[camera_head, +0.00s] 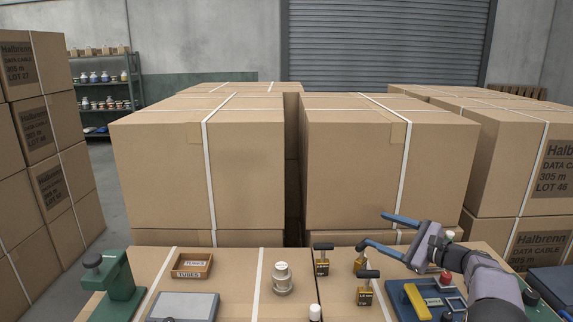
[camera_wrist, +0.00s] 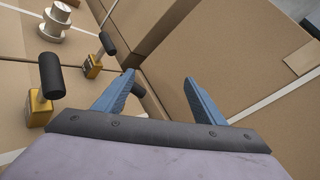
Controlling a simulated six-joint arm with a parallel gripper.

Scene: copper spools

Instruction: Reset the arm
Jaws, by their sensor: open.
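My gripper (camera_head: 372,231) is open and empty at the right, raised above the worktop of cardboard boxes. Its blue fingers point left in the head view. In the wrist view the two fingers (camera_wrist: 160,77) are spread apart with nothing between them, in front of the cartons. No copper-coloured spool is clearly visible.
Several brass blocks with black handles, one at the front (camera_head: 365,297), stand below and left of my gripper. A green tool (camera_head: 121,281), a labelled tray (camera_head: 192,275) and a grey box (camera_head: 183,308) are left. A blue tray (camera_head: 399,297) lies below my arm. Large cartons (camera_head: 385,165) rise behind.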

